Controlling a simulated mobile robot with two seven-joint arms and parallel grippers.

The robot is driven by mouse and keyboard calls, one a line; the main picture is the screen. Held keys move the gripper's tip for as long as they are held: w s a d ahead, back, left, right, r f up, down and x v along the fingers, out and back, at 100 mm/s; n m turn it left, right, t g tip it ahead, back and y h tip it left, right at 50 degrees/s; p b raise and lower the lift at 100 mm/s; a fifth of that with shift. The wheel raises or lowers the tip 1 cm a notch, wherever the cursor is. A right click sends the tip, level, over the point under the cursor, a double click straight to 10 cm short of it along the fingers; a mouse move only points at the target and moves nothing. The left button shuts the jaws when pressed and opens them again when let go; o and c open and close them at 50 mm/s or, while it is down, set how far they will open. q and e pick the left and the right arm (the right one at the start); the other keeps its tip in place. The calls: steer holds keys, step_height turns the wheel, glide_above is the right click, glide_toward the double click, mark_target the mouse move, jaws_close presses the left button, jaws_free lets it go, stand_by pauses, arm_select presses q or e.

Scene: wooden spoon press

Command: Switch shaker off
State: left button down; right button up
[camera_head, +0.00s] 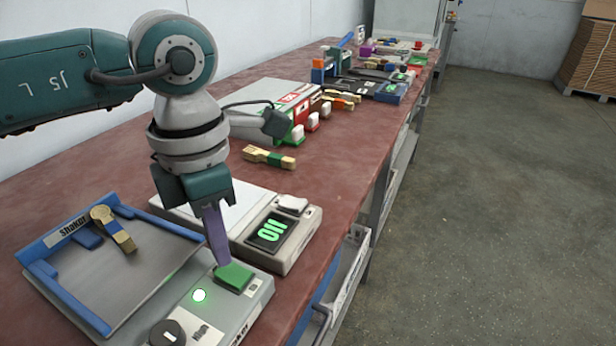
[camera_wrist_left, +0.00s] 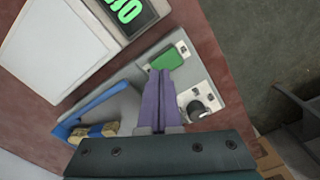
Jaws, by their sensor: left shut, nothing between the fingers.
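The shaker (camera_head: 256,300) stands at the near left of the bench, with a blue-railed tray labelled "Shaker" and a grey control panel. A green rocker switch (camera_head: 234,277), a lit green lamp (camera_head: 199,295) and a dark round knob (camera_head: 167,333) are on the panel. My left gripper (camera_head: 221,262) points down with its purple fingers together and empty, tips at the edge of the green switch. The switch (camera_wrist_left: 167,59) also shows just beyond the fingertips (camera_wrist_left: 159,73) in the left wrist view. I cannot tell whether they touch. My right gripper is not in view.
A wooden spoon bundle (camera_head: 113,230) lies on the shaker tray. A scale (camera_head: 300,238) with a lit green display stands right behind the shaker. Another bundle (camera_head: 269,158) lies on the bench, with a white, green and red machine (camera_head: 283,103) beyond. Open floor lies right.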

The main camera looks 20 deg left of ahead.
arm_select(q)
steer(key=shift+f+b, duration=0.85)
steer(key=shift+f, duration=0.1)
stand_by(0.3)
step_height(320, 180, up, 7)
steer(key=p, duration=0.6)
steer(key=shift+r, duration=0.1)
stand_by(0.4)
